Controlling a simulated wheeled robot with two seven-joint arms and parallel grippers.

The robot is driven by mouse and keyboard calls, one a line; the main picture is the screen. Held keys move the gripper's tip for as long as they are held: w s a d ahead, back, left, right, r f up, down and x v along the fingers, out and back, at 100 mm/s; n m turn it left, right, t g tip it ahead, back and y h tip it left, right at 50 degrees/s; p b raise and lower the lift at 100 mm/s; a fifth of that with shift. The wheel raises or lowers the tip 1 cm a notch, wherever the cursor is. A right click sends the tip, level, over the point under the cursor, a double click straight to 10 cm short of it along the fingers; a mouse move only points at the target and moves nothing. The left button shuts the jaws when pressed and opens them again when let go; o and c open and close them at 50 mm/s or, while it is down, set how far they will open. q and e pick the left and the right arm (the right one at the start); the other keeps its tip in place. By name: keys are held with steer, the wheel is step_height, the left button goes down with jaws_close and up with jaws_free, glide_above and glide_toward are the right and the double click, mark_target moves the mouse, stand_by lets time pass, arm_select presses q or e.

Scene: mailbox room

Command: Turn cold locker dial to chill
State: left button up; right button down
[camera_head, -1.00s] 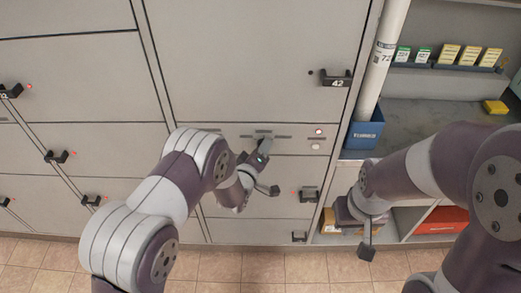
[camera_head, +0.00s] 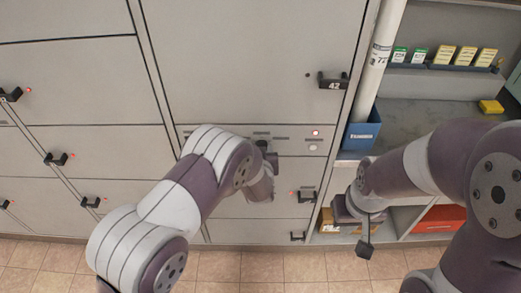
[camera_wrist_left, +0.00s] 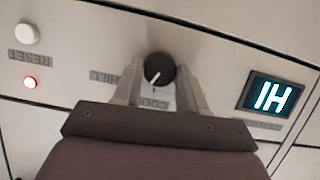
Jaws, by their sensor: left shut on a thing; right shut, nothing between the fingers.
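The dial (camera_wrist_left: 160,68) is a round black knob with a white pointer line, on the locker's grey control strip. My left gripper (camera_wrist_left: 160,88) is shut on it, one finger on each side. The left wrist view shows the panel upside down. There the pointer slants toward the lower left, between the CHILL label (camera_wrist_left: 103,77) and the COOL label (camera_wrist_left: 153,101). A label right of the dial is partly hidden by a finger. In the head view my left forearm covers the dial. My right gripper (camera_head: 365,247) is shut and empty, before the shelves.
A red light (camera_wrist_left: 30,82) and a white button (camera_wrist_left: 27,34) sit by the RESET label. Locker handles (camera_head: 333,81) jut out around the strip. A blue bin (camera_head: 361,132) with a white tube (camera_head: 385,55) stands at the right, beside a grey shelf (camera_head: 430,115).

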arm_select(q)
steer(key=shift+d+f+m+y+p, duration=0.15)
steer(key=shift+m+y+p, duration=0.25)
steer(key=shift+m+y, duration=0.5)
steer(key=shift+d+r+m+y+p, duration=0.15)
steer(key=shift+m+y+p, duration=0.3)
steer(key=shift+m, duration=0.85)
steer(key=shift+f+y, duration=0.1)
steer(key=shift+y, duration=0.15)
steer(key=o, duration=1)
steer(key=shift+o, duration=0.2)
steer(key=v, duration=1.2)
steer(key=shift+s+b, duration=0.3)
steer(key=shift+b, duration=0.15)
steer(key=shift+f, duration=0.1)
